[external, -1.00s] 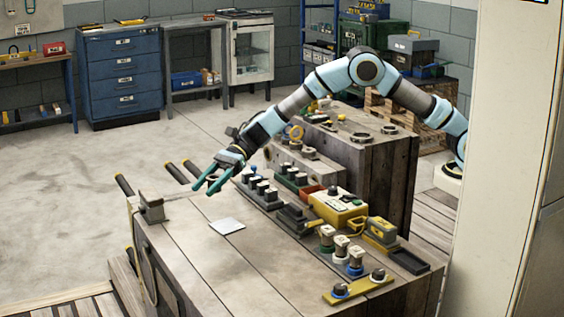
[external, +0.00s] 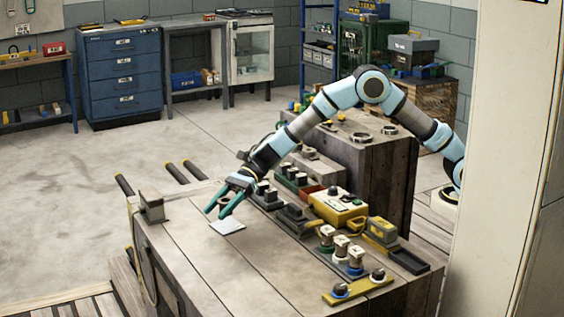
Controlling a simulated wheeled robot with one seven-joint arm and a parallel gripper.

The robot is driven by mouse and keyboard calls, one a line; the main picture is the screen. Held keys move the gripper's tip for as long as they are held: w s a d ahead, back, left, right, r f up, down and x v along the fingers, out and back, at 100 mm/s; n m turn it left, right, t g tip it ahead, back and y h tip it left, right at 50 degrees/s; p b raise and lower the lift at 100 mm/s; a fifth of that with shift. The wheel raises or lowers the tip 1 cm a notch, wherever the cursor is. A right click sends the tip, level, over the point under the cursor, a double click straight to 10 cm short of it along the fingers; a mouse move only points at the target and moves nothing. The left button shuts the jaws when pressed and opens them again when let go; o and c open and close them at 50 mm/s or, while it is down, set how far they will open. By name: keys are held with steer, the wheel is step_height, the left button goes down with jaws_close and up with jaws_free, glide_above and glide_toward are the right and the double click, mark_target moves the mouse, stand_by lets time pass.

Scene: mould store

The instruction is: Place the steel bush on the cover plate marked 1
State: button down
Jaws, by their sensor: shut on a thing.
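My gripper (external: 217,211), with teal fingers, points down and left over the near workbench. It is shut on a small grey-brown ring-like piece, the steel bush (external: 224,203), which is partly hidden between the fingers. A pale square plate (external: 228,227) lies flat on the bench top just below and in front of the fingertips. No number can be read on it, so I cannot tell if it is the cover plate marked 1. The bush appears to be held above the bench, close to the plate's far edge.
A grey block (external: 151,206) stands at the bench's left end. Black-topped knobs, a yellow control box (external: 338,208) and a yellow strip (external: 357,290) line the right side. The bench top (external: 190,255) in front of the plate is clear. Rings (external: 389,130) lie on the bench behind.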

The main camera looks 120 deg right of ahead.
mark_target(220, 229)
steer(key=shift+f, duration=1.8)
steer(key=shift+f+b, duration=0.15)
steer(key=shift+b, duration=0.15)
steer(key=shift+c, duration=1.4)
jaws_free()
steer(key=shift+r+p, duration=0.3)
steer(key=shift+p, duration=0.1)
steer(key=b+v, duration=0.1)
steer(key=v, duration=1.1)
